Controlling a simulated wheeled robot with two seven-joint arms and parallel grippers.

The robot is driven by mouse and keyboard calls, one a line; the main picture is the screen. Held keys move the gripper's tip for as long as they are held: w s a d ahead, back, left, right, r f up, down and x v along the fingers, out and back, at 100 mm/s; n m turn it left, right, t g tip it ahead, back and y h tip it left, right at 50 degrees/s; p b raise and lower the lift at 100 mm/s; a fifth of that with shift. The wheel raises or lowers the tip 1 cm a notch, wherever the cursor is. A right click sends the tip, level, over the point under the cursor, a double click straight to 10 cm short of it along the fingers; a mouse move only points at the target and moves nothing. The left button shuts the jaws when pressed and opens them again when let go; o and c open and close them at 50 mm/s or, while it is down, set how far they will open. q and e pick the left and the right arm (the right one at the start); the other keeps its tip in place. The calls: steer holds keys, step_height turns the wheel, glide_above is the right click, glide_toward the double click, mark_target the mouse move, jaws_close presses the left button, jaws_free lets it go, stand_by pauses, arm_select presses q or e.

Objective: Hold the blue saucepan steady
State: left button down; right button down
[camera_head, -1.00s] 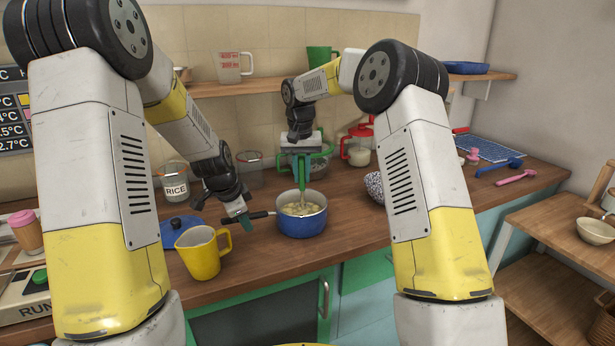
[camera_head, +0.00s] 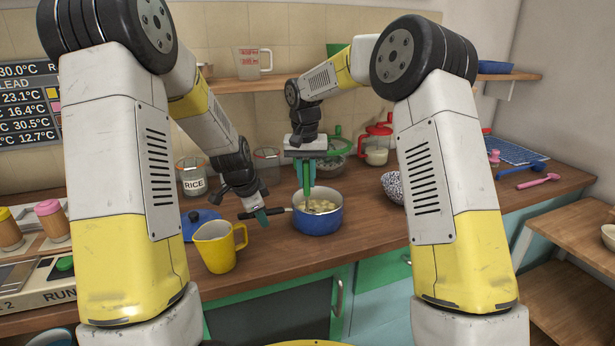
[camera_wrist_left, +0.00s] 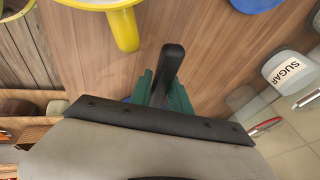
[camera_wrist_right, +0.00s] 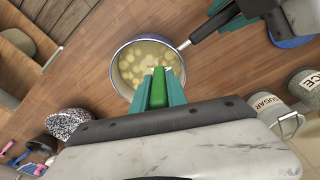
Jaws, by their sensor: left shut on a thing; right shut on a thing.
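The blue saucepan (camera_head: 318,222) stands upright on the wooden counter (camera_head: 395,238), with pale chunks in liquid inside it. The saucepan also shows in the right wrist view (camera_wrist_right: 119,80). My left gripper (camera_head: 262,216) is shut on its black handle (camera_wrist_left: 172,62), to the left of the pan. My right gripper (camera_head: 306,174) is above the pan, shut on a green-handled utensil (camera_wrist_right: 158,88) that points down toward the contents. The utensil's lower end is too small to make out.
A yellow jug (camera_head: 215,250) stands just left of the pan, with a blue lid (camera_head: 193,219) behind it. A speckled bowl (camera_head: 392,186) is to the right.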

steer(key=shift+w+d, duration=0.35)
steer(key=shift+d, duration=0.4)
steer(key=shift+w+d, duration=0.3)
steer(key=shift+d, duration=0.45)
steer(key=s+d+r, duration=0.2)
steer(key=r, duration=0.1)
steer(key=shift+d+r, duration=0.25)
steer(key=shift+d, duration=0.1)
steer(key=shift+f, duration=0.1)
steer(key=shift+f, duration=2.25)
steer(key=shift+r, duration=0.1)
